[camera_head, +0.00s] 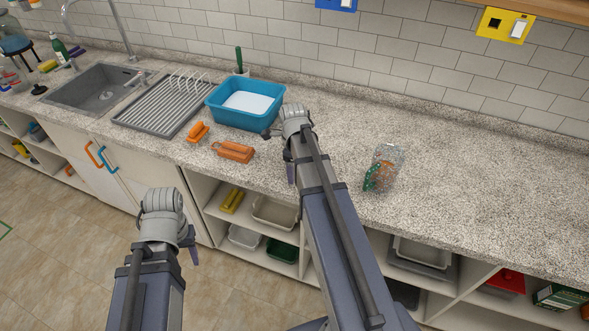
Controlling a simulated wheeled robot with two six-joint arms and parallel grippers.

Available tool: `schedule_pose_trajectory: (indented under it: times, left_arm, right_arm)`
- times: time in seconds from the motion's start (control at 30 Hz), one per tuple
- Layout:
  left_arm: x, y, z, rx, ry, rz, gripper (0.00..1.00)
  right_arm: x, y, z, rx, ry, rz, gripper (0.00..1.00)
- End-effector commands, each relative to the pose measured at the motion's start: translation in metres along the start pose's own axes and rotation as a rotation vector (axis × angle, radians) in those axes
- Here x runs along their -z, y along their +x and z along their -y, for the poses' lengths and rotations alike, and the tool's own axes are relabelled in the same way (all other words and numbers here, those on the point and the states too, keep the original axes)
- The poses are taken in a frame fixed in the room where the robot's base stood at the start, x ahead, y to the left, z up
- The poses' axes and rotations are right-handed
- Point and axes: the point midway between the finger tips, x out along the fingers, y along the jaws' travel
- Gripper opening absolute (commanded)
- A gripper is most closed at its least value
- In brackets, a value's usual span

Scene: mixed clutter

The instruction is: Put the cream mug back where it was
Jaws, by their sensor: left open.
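I cannot make out a cream mug in the head view. My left gripper (191,250) is at the lower left, in front of the cabinet and off the counter. It is open, mostly hidden behind its wrist, and I see nothing held in it. My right arm reaches over the counter (480,190) beside the blue basin (232,118). My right gripper (270,132) is mostly hidden behind its wrist, so its jaws and anything in them cannot be told.
A sink (95,90) and a ridged drying rack (160,104) are at the left. Orange items (235,151) lie before the basin. A clear packet (384,168) stands right of my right arm. Open shelves (275,212) hold trays. The right counter is clear.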

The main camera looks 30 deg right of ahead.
Motion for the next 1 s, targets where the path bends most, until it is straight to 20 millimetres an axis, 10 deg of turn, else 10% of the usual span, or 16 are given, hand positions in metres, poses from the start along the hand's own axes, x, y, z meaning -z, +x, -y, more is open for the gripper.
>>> schedule_pose_trajectory:
  times: [0.57,1.0]
  left_arm:
    - [-0.001,-0.009,0.001,0.000,0.000,0.000,0.50]
    - [-0.004,-0.067,0.006,0.000,0.001,0.000,0.50]
  right_arm:
    - [0.000,-0.009,0.000,0.000,0.000,0.000,0.86]
    - [0.000,-0.068,0.000,0.000,0.000,0.000,0.86]
